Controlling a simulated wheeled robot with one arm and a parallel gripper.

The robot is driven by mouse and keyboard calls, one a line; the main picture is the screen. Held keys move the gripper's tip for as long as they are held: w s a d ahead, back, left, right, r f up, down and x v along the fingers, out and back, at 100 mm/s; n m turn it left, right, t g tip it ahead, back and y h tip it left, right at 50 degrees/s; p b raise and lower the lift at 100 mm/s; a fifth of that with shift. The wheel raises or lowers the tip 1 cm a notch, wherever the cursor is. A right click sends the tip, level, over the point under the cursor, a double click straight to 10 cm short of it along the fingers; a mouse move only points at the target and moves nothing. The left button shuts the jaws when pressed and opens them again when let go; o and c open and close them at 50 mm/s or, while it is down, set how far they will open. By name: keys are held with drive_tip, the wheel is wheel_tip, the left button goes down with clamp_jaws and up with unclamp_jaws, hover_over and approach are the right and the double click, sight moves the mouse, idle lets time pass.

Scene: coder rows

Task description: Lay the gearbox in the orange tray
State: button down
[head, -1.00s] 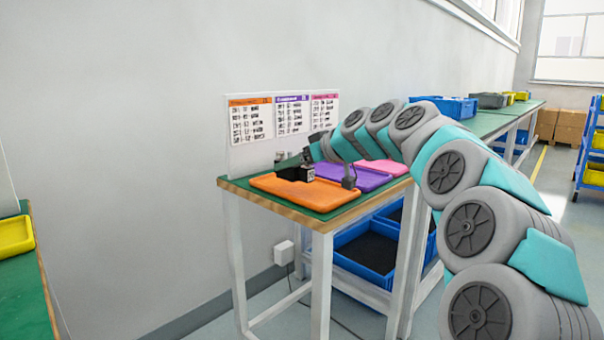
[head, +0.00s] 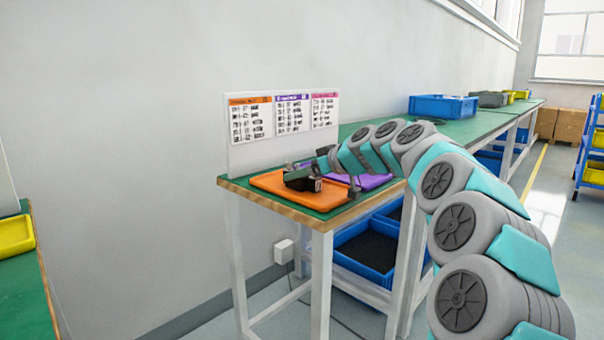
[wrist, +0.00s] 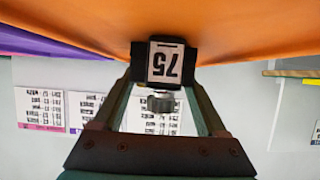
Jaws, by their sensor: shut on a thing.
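The gearbox is a dark block with a white label reading 75 and a grey round shaft; it shows in the wrist view (wrist: 165,62) and small in the head view (head: 300,184). My gripper (wrist: 164,82) is shut on it, one finger on each side. In the head view my gripper (head: 312,171) is at the orange tray (head: 268,183), with the gearbox over its right part. The tray also fills the top of the wrist view (wrist: 250,25). I cannot tell whether the gearbox touches the tray. My arm reaches in from the right.
A purple tray (head: 372,181) lies right of the orange one on the green-topped table (head: 232,184). A white board with several cards (head: 250,120) stands behind. Blue bins (head: 366,246) sit below. A blue crate (head: 442,107) stands on the far bench.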

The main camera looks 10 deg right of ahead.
unclamp_jaws()
drive_tip(key=shift+r, duration=0.1)
idle(0.3)
drive_tip(key=shift+s+d+r, duration=0.1)
drive_tip(key=shift+s+d, duration=0.05)
drive_tip(key=v, duration=1)
drive_tip(key=shift+s+d+r+b, duration=0.1)
drive_tip(key=shift+s+r+b, duration=0.05)
drive_tip(key=shift+b, duration=0.2)
drive_tip(key=shift+s+d+r, duration=0.15)
drive_tip(key=shift+s+d, duration=0.15)
drive_tip(key=shift+s, duration=0.1)
